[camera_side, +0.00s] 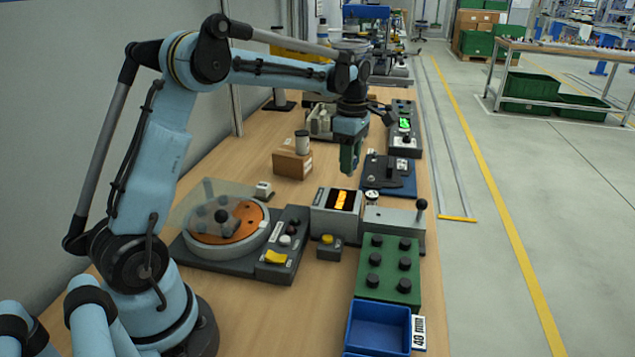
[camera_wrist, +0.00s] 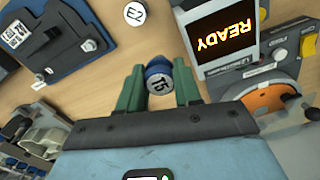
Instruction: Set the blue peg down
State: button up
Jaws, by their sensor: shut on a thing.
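The blue peg (camera_wrist: 159,74) shows in the wrist view between the two green fingers of my gripper (camera_wrist: 159,88). Its pale round end carries dark marking. My gripper is shut on it. In the side view, my gripper (camera_side: 351,158) hangs above the bench, behind the display box, with its fingers pointing down. The peg cannot be made out there, and its height above the bench is hard to tell.
A display box (camera_side: 327,221) reading READY stands near my gripper. A white-topped round piece (camera_wrist: 137,14) is close by. A blue fixture (camera_side: 400,181) lies to the right, a cardboard box (camera_side: 291,164) to the left. A green knobbed block (camera_side: 388,270) and blue bin (camera_side: 378,330) are nearer.

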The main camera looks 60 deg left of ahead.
jog(key=a+f, duration=0.2)
jog(key=a, duration=0.1)
jog(key=a+f, duration=0.2)
jog(key=a, duration=0.1)
jog(key=a+f, duration=0.1)
jog(key=a, duration=0.2)
jog(key=shift+w+a+f, duration=0.3)
jog(key=shift+f, duration=2.1)
jog(key=shift+f, duration=0.15)
jog(key=o, duration=1)
jog(key=shift+o, duration=0.2)
